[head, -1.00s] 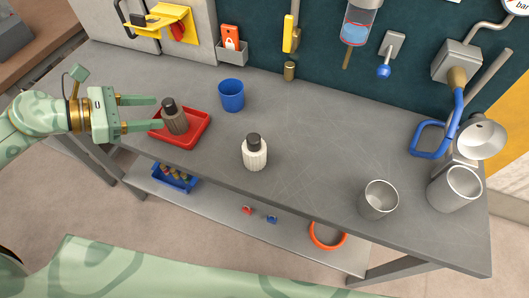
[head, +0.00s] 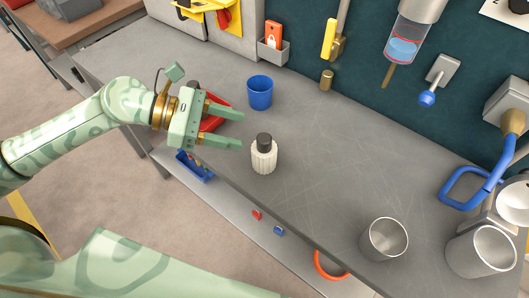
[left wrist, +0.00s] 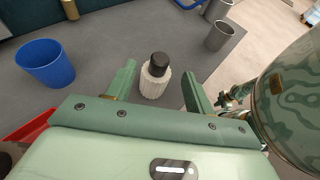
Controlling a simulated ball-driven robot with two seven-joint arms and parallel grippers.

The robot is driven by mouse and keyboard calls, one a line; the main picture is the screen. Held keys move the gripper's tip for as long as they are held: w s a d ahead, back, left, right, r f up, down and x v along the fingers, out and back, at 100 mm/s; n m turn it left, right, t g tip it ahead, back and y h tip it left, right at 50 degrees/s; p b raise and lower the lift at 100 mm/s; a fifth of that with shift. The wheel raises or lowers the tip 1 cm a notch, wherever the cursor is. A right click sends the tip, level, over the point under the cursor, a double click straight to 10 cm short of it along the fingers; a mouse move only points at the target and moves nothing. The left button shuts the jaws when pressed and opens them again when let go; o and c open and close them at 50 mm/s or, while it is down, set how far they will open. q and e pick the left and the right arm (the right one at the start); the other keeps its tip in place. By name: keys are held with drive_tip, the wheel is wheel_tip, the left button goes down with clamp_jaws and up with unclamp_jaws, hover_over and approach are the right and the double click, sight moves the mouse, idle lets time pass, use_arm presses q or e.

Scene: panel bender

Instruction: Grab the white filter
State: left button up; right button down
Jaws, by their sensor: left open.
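The white filter (head: 264,158), a ribbed white cylinder with a black cap, stands upright on the grey workbench. My left gripper (head: 241,129) is open, with its fingers pointing toward the filter from the left, a short way off. In the left wrist view the filter (left wrist: 155,78) shows ahead, between the directions of the two open fingers (left wrist: 160,82), with nothing held. The right gripper is not in view.
A blue cup (head: 260,93) stands behind the filter. A red tray (head: 214,123) is partly hidden behind my left gripper. A metal cup (head: 384,240) stands at the right front. The bench between the filter and the metal cup is clear.

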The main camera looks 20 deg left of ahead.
sight(260, 137)
use_arm(q)
drive_tip(key=x, duration=0.7)
drive_tip(key=shift+d+f, duration=0.1)
drive_tip(key=shift+f, duration=0.15)
clamp_jaws()
